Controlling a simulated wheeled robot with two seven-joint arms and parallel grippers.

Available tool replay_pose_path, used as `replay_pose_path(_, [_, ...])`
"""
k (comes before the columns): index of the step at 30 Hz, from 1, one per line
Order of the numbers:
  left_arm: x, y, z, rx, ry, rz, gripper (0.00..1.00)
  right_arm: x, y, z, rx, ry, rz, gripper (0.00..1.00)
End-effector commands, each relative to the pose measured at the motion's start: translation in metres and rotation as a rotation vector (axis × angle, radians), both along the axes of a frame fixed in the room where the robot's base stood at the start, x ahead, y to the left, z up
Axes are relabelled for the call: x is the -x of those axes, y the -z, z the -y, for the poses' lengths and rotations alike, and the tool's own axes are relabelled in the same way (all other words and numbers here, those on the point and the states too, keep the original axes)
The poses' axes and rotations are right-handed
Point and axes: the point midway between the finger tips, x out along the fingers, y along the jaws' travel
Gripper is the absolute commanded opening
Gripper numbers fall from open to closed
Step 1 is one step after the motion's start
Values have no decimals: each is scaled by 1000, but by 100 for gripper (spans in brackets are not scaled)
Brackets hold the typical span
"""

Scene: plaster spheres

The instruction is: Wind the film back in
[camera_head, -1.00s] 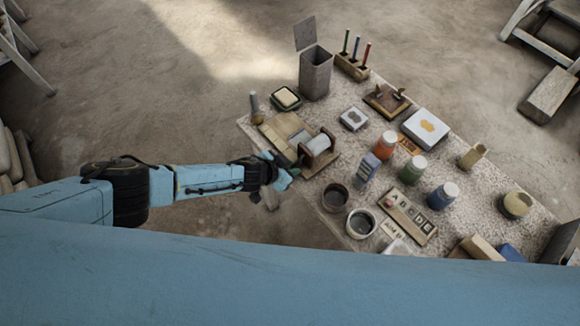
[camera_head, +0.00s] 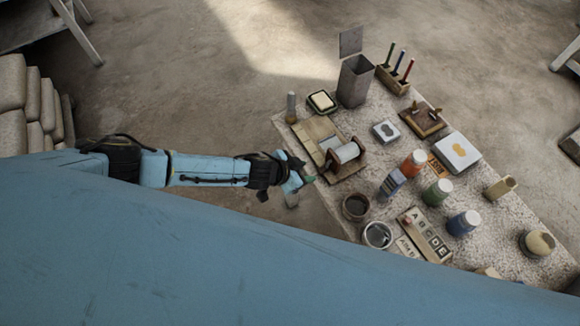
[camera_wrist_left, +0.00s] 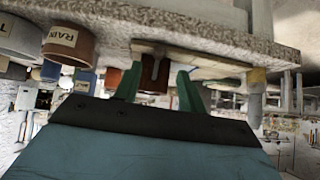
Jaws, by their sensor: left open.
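A wooden board (camera_head: 321,131) at the table's near left carries a white roll (camera_head: 345,152) between brown end supports. A pale grey patch lies on the board beside the roll; I cannot tell if it is film. My left gripper (camera_head: 306,181) is at the table's left edge, just short of the board's near end. In the left wrist view, its two green fingers (camera_wrist_left: 157,90) are apart, with a brown notched support (camera_wrist_left: 155,72) showing between and beyond them. I see no contact. The right gripper is not in view.
A grey bin (camera_head: 355,82) and a small upright brush-like item (camera_head: 291,107) stand behind. Bare floor lies left of the table.

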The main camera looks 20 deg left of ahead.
Motion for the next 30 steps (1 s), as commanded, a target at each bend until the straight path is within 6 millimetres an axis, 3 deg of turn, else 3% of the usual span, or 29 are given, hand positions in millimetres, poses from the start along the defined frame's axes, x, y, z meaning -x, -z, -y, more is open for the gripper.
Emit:
replay_pose_path(6, [19,-27,-19,-1,1,0,41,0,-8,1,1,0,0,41])
replay_pose_path(12, [31,-41,-29,-1,-1,0,41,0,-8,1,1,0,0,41])
replay_pose_path(26, [35,-48,-33,-2,0,0,41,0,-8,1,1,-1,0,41])
replay_pose_path(30, [38,-43,-28,0,15,14,22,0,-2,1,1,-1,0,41])
